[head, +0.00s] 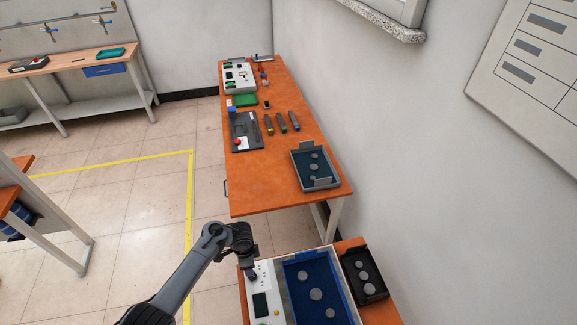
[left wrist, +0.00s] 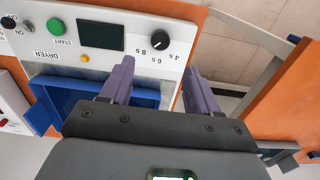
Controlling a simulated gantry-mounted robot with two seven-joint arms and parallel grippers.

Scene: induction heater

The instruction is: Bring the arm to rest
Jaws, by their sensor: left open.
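My left arm reaches in from the bottom of the head view. Its gripper (head: 251,273) hangs over the white control panel (head: 262,303) of the dryer on the near bench. In the left wrist view, the two purple-grey fingers of the gripper (left wrist: 158,66) are apart with nothing between them. Beyond the fingertips is the panel's black dial knob (left wrist: 160,41), with a dark screen (left wrist: 100,35) and a green START button (left wrist: 56,27) beside it. I cannot tell whether a finger touches the panel. My right gripper is in neither view.
Right of the panel is the dryer's blue bay (head: 331,277) holding grey discs, then a black tray (head: 376,266) with discs. An orange bench (head: 265,185) beyond bears a grey tray (head: 299,160), tools and devices. Wall on the right; open floor (head: 125,215) on the left.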

